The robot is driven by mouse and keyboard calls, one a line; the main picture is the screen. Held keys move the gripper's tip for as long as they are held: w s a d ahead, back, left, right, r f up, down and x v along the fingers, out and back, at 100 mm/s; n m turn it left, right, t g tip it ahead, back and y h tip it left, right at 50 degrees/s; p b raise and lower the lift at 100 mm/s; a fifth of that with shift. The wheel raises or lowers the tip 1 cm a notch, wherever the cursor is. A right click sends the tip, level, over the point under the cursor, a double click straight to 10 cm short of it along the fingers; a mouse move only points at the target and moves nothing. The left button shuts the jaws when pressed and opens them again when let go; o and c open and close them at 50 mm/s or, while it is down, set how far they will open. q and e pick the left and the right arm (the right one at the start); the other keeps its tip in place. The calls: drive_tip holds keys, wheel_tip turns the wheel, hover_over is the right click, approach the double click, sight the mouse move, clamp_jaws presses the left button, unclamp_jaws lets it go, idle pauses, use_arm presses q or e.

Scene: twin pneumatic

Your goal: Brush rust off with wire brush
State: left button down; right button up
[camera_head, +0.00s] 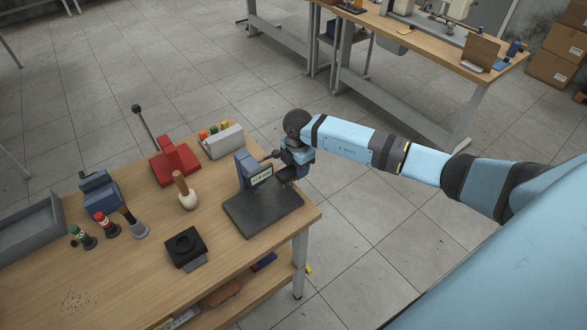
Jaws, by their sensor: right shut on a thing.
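My right gripper (285,169) is at the right end of the wooden bench, beside a blue upright device with a small display (250,170) on a dark flat plate (262,213). It is shut on a small dark thing (269,156), mostly hidden by the fingers; I cannot tell whether this is the wire brush. No rusty part can be made out clearly. Small dark specks (80,299) lie on the bench at the lower left. My left gripper is not in view.
The bench (130,280) also holds a red lever press (175,160), a wood-handled tool (184,191), a black square block (185,247), several small bottles (106,224), a blue vise-like block (100,191) and a grey tray (30,238). The front left is mostly clear.

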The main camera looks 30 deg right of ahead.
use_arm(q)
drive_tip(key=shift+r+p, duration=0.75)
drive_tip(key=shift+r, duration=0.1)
use_arm(e)
drive_tip(key=d+r, duration=0.3)
drive_tip(key=d, duration=0.2)
drive_tip(key=shift+w+d, duration=0.15)
drive_tip(key=shift+w, duration=0.05)
